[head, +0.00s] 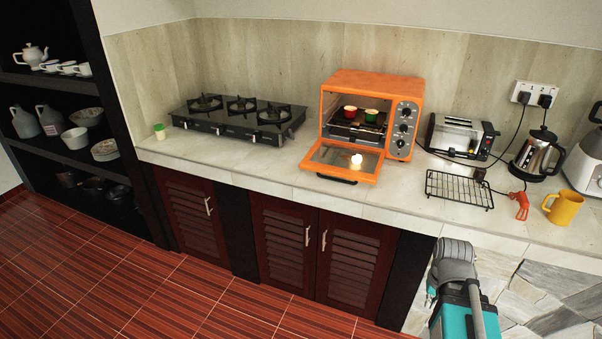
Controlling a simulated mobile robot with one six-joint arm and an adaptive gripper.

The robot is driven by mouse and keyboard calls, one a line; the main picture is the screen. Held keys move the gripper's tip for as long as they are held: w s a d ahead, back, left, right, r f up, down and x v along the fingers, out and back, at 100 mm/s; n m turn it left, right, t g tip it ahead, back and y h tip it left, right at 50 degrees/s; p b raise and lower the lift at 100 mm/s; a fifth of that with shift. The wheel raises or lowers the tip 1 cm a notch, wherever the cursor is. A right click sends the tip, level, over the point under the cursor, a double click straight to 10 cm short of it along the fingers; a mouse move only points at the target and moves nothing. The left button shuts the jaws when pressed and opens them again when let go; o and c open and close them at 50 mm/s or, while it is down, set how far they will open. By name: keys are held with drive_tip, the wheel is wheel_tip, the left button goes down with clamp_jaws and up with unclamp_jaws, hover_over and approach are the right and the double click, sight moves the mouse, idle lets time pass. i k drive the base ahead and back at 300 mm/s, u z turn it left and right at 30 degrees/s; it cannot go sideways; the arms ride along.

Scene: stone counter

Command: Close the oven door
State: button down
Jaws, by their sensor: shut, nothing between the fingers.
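The orange toaster oven (416,92) stands on the counter against the back wall. Its glass door (322,154) is hinged at the bottom and hangs wide open, folded down toward the front edge of the counter, with a dark handle (336,178) at its lower edge. Inside, a red cup (350,112) and a green cup (371,115) sit on the rack. A small bright spot shows on the door glass; I cannot tell if it is an object or a reflection. Part of my arm shows at the bottom right, apart from the oven. My gripper's fingers are not visible.
A black wire rack (459,189) lies right of the door, near the counter edge. Behind it stand a toaster (459,137) and a kettle (537,154); a yellow mug (564,208) is farther right. A gas stove (238,119) is left. The floor in front is clear.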

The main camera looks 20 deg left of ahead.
sight(322, 144)
drive_tip(key=z, duration=0.05)
drive_tip(key=i, duration=1)
